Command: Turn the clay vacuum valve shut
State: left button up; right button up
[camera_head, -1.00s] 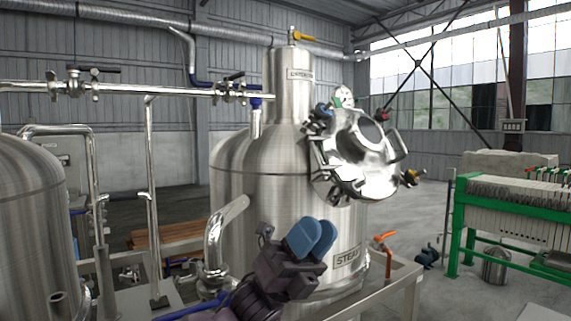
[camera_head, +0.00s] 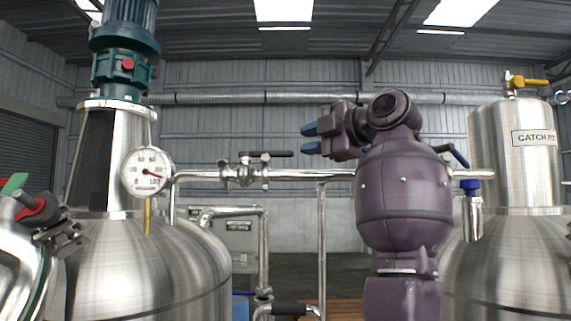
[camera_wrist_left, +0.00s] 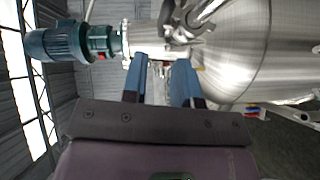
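A valve with a black lever handle (camera_head: 268,154) sits on the horizontal steel pipe between the left tank and the catch pot. I take it for the clay vacuum valve, but no label is readable. Its lever lies along the pipe, pointing right. My left gripper (camera_head: 310,138) is a little right of the lever tip, slightly higher in the picture, with its fingers pointing left. Its blue fingers are apart with nothing between them. In the left wrist view the gripper (camera_wrist_left: 160,75) is also open, with shiny fittings beyond. My right gripper is not in view.
The left tank (camera_head: 150,275) carries a dial gauge (camera_head: 148,171) and a green motor (camera_head: 125,45). The catch pot (camera_head: 512,165) stands at the right. Another black lever (camera_head: 457,155) is partly hidden behind my arm.

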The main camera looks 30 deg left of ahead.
aim_at(280, 153)
pick_arm(q)
jog(key=shift+t+h, duration=0.3)
jog(key=shift+h, duration=0.1)
jog(key=x, duration=0.3)
jog(key=p+x, duration=0.1)
jog(key=x, duration=0.3)
jog(key=p+x, duration=0.1)
jog(key=x, duration=0.2)
jog(key=shift+w+a+f, duration=0.15)
jog(key=shift+w+a, duration=0.15)
jog(key=shift+w, duration=0.1)
jog(key=shift+c, duration=0.3)
grip_shut()
